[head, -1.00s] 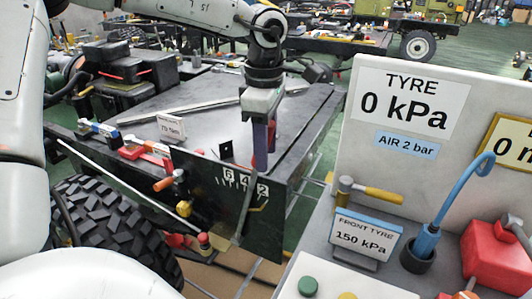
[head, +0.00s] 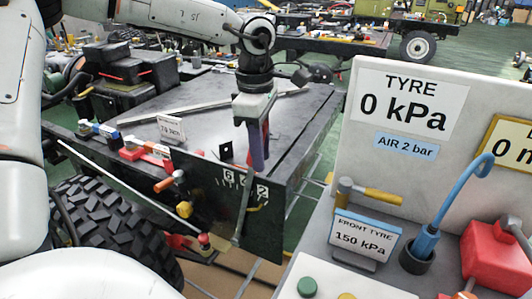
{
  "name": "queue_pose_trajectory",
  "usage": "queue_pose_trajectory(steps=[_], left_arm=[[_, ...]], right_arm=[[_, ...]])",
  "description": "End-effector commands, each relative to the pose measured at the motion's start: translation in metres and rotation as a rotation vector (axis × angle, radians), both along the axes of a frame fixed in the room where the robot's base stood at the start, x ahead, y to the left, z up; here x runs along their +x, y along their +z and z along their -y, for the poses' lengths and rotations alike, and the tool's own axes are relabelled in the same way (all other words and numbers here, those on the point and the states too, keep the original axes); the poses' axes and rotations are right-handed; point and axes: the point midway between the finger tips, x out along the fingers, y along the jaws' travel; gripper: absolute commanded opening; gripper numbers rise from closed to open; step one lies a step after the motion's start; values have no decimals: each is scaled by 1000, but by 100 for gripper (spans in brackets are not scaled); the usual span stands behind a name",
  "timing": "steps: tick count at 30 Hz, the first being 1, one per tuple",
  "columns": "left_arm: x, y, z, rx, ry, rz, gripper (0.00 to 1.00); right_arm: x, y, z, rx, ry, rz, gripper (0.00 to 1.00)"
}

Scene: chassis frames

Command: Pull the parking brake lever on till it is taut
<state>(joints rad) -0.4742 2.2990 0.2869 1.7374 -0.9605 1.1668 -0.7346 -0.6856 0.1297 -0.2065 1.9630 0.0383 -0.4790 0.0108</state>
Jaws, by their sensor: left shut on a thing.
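The lever (head: 243,214) is a thin grey bar rising steeply in front of a dark upright plate (head: 264,222) marked 6, 4 and 2, on the side of the black chassis. My left gripper (head: 259,152), with purple fingers, comes down from above and is shut around the lever's top end. A bit of red shows beside the fingers, perhaps the lever's grip. The fingers hide most of that end. The gripper is slightly tilted. My right gripper is not in view.
A white rod with a red knob (head: 204,240) slants along the chassis side above a black tyre (head: 108,225). An orange-handled part (head: 164,185) sits left of the plate. At right stands a bench with a tyre gauge board (head: 412,110) and a blue hose (head: 440,205).

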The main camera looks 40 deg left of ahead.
Motion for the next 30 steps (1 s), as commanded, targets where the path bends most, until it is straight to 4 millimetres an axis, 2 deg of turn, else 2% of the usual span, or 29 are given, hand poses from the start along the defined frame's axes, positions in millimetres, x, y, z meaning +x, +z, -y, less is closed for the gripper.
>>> queue_pose_trajectory(steps=[1, 6, 15, 16, 19, 30], left_arm=[[-1, 6, -8, -20, 10, 10, 0], [-6, 7, -21, -59, 5, 22, 0], [-7, 6, -22, -63, 2, 21, 0], [-7, 6, -22, -63, 2, 21, 25], [-7, 6, -22, -62, 1, 22, 42], [-7, 12, -22, -63, 1, 24, 42]], right_arm=[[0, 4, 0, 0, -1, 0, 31], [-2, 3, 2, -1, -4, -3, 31], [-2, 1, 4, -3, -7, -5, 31], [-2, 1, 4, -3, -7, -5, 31], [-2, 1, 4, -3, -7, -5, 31], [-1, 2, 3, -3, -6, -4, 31]])
